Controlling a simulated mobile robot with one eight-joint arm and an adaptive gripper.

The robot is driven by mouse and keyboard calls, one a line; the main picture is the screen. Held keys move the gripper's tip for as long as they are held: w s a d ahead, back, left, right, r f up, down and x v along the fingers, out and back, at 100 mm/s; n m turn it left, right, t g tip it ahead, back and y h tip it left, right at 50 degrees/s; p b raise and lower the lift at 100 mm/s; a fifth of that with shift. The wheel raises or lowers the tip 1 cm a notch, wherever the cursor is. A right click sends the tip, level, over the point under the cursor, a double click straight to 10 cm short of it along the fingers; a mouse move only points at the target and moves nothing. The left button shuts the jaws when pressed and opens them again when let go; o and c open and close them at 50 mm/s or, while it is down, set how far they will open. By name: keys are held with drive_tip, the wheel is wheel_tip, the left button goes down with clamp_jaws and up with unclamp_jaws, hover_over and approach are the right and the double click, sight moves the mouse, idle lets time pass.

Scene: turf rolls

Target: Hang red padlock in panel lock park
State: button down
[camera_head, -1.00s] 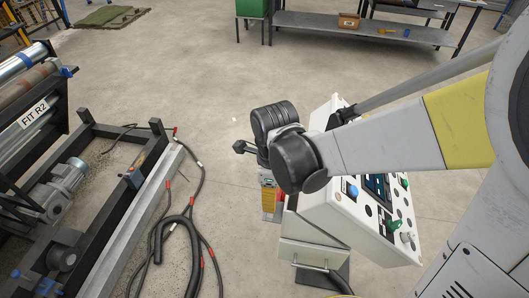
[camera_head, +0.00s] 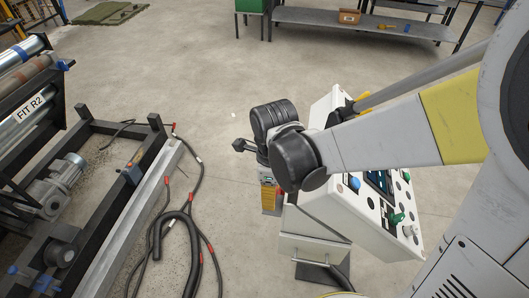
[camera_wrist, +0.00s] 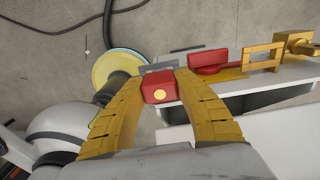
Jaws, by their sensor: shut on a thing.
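A grey part shows just beyond the padlock. A red handle-like part (camera_wrist: 208,60) lies just right of it, on a yellow strip along the panel edge. Yellow frame-shaped brackets (camera_wrist: 262,58) stand farther right. I cannot tell which part is the lock park. In the head view, my arm hides the padlock and most of the gripper beside the white control panel (camera_head: 345,215).
A yellow disc (camera_wrist: 115,66) with a dark knob is close left of the padlock in the wrist view. Black hoses (camera_head: 190,240) lie on the floor left of the panel, near a roller machine (camera_head: 50,190).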

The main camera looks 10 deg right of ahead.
drive_tip(key=shift+f+b, duration=0.7)
drive_tip(key=shift+f, duration=0.2)
drive_tip(key=c, duration=0.9)
unclamp_jaws()
drive_tip(key=shift+c, duration=0.2)
wheel_tip(320, 180, up, 12)
